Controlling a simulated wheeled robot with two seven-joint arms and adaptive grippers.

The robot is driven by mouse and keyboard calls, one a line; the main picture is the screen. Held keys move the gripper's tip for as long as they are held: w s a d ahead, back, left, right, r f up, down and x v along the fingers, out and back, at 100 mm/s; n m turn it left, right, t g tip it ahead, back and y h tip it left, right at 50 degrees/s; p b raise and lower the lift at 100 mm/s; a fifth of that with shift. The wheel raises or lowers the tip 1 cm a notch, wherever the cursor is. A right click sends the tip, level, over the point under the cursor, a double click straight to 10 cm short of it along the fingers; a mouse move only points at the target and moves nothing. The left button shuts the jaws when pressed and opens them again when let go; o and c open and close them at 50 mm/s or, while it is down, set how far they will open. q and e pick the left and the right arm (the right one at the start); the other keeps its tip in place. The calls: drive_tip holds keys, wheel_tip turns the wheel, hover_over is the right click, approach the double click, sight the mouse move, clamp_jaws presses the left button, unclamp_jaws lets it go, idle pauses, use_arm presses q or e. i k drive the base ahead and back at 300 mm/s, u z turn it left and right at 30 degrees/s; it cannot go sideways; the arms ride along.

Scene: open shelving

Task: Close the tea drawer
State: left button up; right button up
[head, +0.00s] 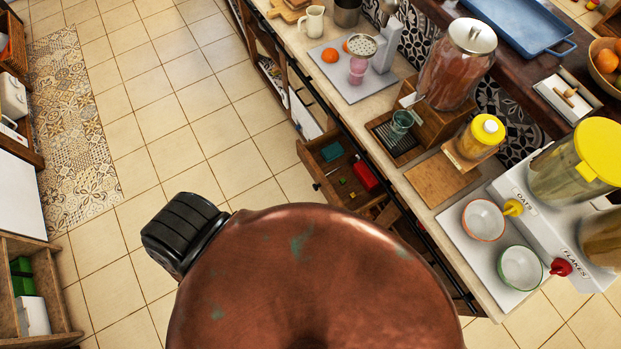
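An open wooden drawer (327,191) sticks out to the left from under the counter, near the middle of the head view. A dark knob (316,186) sits on its front. Inside lie a teal box (332,151), a red box (365,176) and small green and yellow items. Neither of my grippers is in view, and nothing is seen touching the drawer.
The counter (436,181) above carries a glass dispenser (457,65), a yellow-lidded jar (477,139), two bowls (483,219) and cereal dispensers (580,170). Tiled floor (190,100) left of the drawer is clear. Shelving (35,285) stands at the far left.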

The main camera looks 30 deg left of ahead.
sight(336, 195)
drive_tip(key=u, duration=0.5)
drive_tip(key=k, duration=1.15)
drive_tip(key=u, duration=0.6)
drive_tip(key=i, duration=0.7)
drive_tip(key=z, duration=0.5)
